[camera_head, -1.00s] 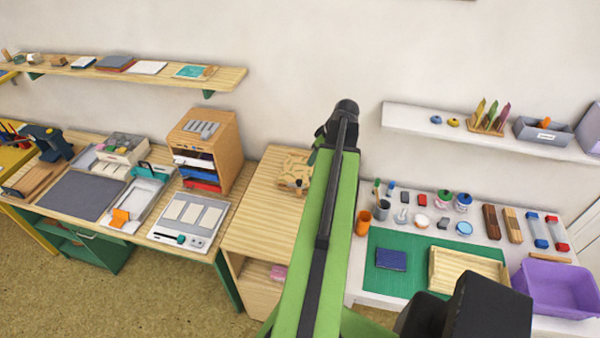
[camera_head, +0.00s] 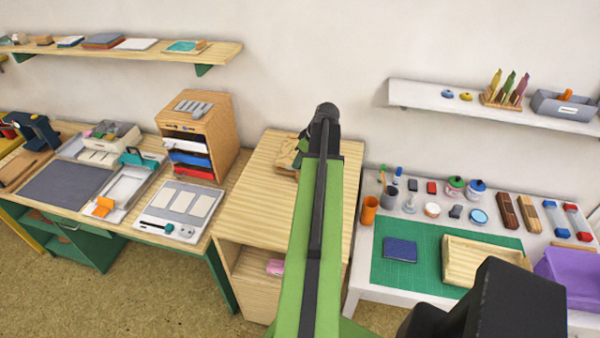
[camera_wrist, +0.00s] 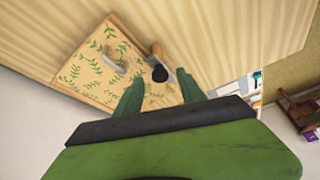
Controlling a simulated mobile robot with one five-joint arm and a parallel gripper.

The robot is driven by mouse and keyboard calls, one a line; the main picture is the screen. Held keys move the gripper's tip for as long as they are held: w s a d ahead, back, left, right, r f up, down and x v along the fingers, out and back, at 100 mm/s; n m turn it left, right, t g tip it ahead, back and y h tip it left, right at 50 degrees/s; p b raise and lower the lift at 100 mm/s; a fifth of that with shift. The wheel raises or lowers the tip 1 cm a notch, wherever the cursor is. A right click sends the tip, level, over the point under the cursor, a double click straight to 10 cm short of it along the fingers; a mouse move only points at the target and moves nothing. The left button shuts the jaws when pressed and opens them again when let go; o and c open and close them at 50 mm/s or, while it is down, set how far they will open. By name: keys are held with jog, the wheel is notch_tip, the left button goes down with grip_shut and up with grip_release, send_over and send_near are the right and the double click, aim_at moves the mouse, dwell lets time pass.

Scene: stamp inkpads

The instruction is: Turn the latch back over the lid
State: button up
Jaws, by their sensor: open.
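A wooden box with a green leaf pattern on its lid (camera_wrist: 92,75) shows in the wrist view, with a pale curved handle (camera_wrist: 117,60) on top. A small wooden latch piece (camera_wrist: 157,50) with a dark round knob stands at the lid's right edge; I cannot tell exactly how it is turned. My gripper (camera_wrist: 160,90) is open, its two green fingers apart, with the knob between and just beyond the tips. Nothing is held. In the head view the box (camera_head: 286,152) sits on the wooden cabinet top, mostly hidden behind my arm.
The cabinet top (camera_head: 262,205) is otherwise bare. A wooden letter organiser (camera_head: 222,135) stands to its left. A white shelf (camera_head: 425,98) hangs above.

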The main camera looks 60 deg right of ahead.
jog(key=shift+w+f, duration=0.25)
jog(key=shift+f, duration=0.45)
jog(key=shift+r, duration=0.1)
